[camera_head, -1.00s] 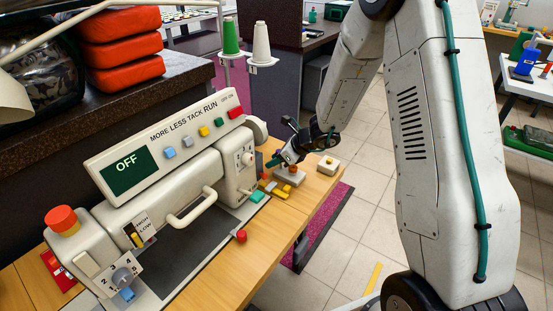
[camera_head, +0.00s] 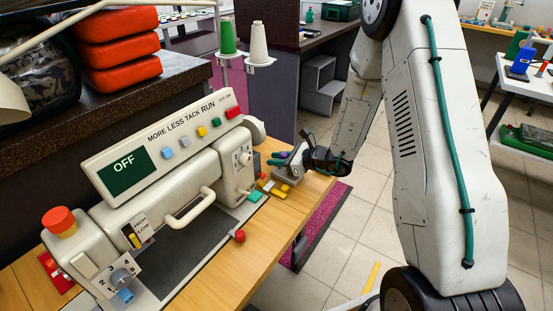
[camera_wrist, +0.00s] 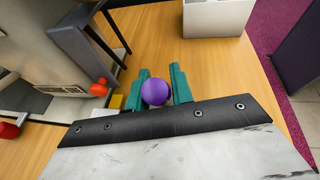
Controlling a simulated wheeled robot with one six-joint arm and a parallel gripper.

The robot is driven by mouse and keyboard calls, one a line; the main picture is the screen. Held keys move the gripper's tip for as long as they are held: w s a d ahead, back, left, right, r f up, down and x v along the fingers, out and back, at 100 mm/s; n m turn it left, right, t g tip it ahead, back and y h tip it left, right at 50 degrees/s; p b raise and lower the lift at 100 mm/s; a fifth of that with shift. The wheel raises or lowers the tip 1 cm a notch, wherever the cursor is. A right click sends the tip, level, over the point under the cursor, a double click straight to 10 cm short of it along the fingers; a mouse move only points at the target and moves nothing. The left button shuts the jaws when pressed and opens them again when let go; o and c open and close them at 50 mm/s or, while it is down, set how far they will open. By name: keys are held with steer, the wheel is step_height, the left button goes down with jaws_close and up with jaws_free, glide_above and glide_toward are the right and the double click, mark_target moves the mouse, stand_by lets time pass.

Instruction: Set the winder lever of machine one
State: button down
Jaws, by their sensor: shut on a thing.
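The sewing machine (camera_head: 165,180) stands on the wooden table, with its screen (camera_head: 125,171) reading OFF. My gripper (camera_wrist: 158,88) has its teal fingers on either side of a round purple knob (camera_wrist: 155,92), shut on it. The knob looks like the winder lever's end, but its stem is hidden below it. In the head view the gripper (camera_head: 283,162) is low at the machine's right end, over a grey block (camera_head: 290,180), and a bit of the purple knob shows between the fingers.
Yellow pieces (camera_head: 272,188) and a teal block (camera_head: 255,196) lie close to the gripper. A red knob (camera_head: 239,236) is at the table's front. A white box (camera_wrist: 215,18) stands beyond the fingers in the wrist view. Two thread cones (camera_head: 259,42) stand behind. Tiled floor is open to the right.

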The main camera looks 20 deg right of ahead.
steer(key=shift+d, duration=0.1)
steer(key=c, duration=1.3)
jaws_free()
steer(key=shift+d, duration=0.15)
steer(key=shift+o, duration=0.2)
steer(key=v, duration=0.7)
steer(key=shift+s+d+r, duration=0.1)
steer(key=shift+s, duration=0.2)
